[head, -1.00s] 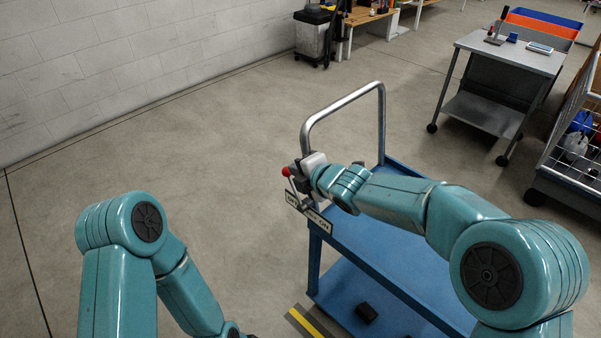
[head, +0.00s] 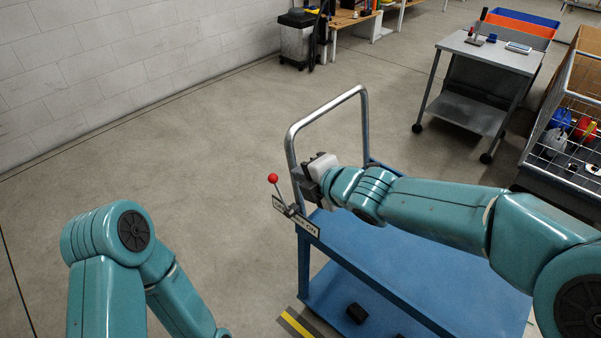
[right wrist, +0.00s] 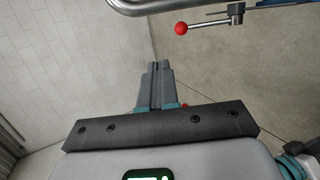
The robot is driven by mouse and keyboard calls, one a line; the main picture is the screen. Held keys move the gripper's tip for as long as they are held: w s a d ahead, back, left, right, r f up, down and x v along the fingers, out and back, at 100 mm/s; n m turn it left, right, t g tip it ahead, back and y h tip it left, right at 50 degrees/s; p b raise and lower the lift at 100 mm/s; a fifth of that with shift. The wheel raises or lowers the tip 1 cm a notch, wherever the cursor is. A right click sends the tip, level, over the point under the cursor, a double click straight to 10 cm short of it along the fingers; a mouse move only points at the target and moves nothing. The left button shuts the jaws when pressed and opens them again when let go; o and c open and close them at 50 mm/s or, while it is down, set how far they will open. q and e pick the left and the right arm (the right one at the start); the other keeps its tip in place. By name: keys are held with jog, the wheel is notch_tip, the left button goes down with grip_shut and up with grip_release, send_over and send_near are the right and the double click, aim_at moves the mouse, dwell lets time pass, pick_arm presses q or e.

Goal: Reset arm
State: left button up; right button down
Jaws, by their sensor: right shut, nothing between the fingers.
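My right gripper (head: 304,186) is just right of the lever with the red knob (head: 273,178) and in front of the cart's handle. In the right wrist view its grey fingers (right wrist: 155,84) are together and empty. The red knob (right wrist: 181,28) shows apart from them, up and to the right. The lever tilts up and left from its pivot beside a label plate (head: 297,216) on the corner of the blue cart (head: 400,262). Part of the lettering is hidden. My left arm bends down past the lower edge of the head view, so the left gripper is out of sight.
The cart's bent metal handle (head: 326,109) rises close behind the right gripper. A grey table (head: 490,57) and a wire-sided bin (head: 572,180) stand at the right. Floor at left is open.

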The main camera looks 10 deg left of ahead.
jog(key=shift+f, duration=0.1)
jog(key=s+d+f+m+g+h+p, duration=0.1)
jog(key=s+d+f+m+g+p, duration=0.1)
jog(key=s+d+f+m, duration=0.35)
jog(key=s+d+f+m+g+h+p, duration=0.1)
jog(key=s+d+f+m+p, duration=0.15)
jog(key=f+m, duration=0.45)
jog(key=s+d+f+m+g+h+p, duration=0.1)
jog(key=s+d+f+m+g+p, duration=0.15)
jog(key=s+f+m, duration=0.4)
jog(key=s+d+f+m+g+p, duration=0.1)
jog(key=s+d+f+m, duration=0.2)
jog(key=s+m, duration=0.2)
jog(key=s+d+f+m+g+h+p, duration=0.1)
jog(key=s+d+f+m+g+p, duration=0.1)
jog(key=s, duration=0.7)
notch_tip(320, 180, down, 2)
jog(key=d+m, duration=0.1)
jog(key=m, duration=0.2)
jog(key=shift+s+f+m, duration=0.15)
jog(key=shift+s+m, duration=0.05)
jog(key=shift+m, duration=0.1)
jog(key=shift+d+g, duration=0.1)
jog(key=shift+g, duration=0.15)
jog(key=shift+s+d, duration=0.1)
jog(key=shift+d, duration=0.1)
